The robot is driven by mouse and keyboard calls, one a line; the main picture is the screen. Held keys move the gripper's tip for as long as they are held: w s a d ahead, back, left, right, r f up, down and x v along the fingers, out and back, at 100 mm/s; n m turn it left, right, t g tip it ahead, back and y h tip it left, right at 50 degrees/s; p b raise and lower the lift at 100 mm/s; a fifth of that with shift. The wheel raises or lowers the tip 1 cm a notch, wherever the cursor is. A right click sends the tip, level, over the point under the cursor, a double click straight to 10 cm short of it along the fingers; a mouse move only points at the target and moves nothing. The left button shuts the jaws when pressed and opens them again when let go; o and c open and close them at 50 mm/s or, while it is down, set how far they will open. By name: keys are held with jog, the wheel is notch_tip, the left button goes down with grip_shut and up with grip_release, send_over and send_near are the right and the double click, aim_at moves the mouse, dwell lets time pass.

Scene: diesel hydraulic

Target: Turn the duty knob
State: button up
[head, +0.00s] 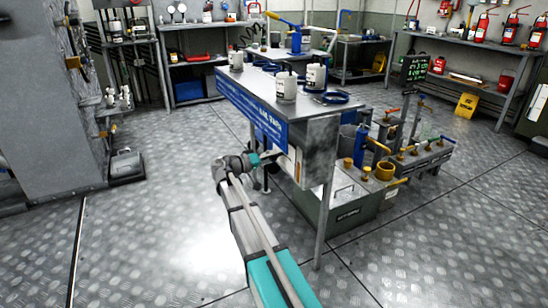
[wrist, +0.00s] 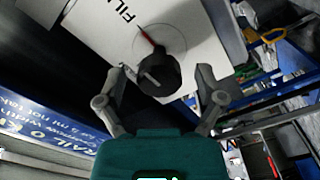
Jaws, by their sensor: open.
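In the wrist view, a round black knob (wrist: 157,72) with a raised grip bar sits on a white panel (wrist: 186,28). A red pointer mark shows at its upper left. Dark lettering beside it reads in part "FIL"; the rest is cut off, and I see no word "duty". My gripper (wrist: 159,74) is open, with one finger on each side of the knob. Gaps show between the fingers and the knob; I cannot tell the depth between them. In the head view my gripper (head: 279,155) is at the bench's near end, and the knob cannot be made out.
A metal bench (head: 322,125) carries white canisters (head: 287,86) and a blue coiled hose (head: 331,98). A blue lettered board (head: 250,105) runs along its side. Valves and a yellow cup (head: 385,171) stand right of the bench.

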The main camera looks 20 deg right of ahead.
jog(key=a, duration=1.1)
jog(key=shift+s+a, duration=0.2)
jog(key=shift+a, duration=0.05)
jog(key=shift+s, duration=0.1)
jog(key=s+f+n+y+p, duration=0.2)
jog(key=s+f+y+p, duration=0.1)
jog(key=s+y, duration=0.3)
jog(key=s+f+n+y+p, duration=0.2)
jog(key=s+f+y+p, duration=0.15)
jog(key=s, duration=0.45)
jog(key=s+a+n+y+p, duration=0.3)
jog(key=s+a+y+p, duration=0.3)
jog(key=s+a+y, duration=0.4)
notch_tip(320, 180, up, 38)
jog(key=s+h+p, duration=0.1)
jog(key=p, duration=3.6)
jog(key=shift+d+g+p, duration=0.3)
jog(key=shift+s+h, duration=0.1)
jog(key=shift+h, duration=0.15)
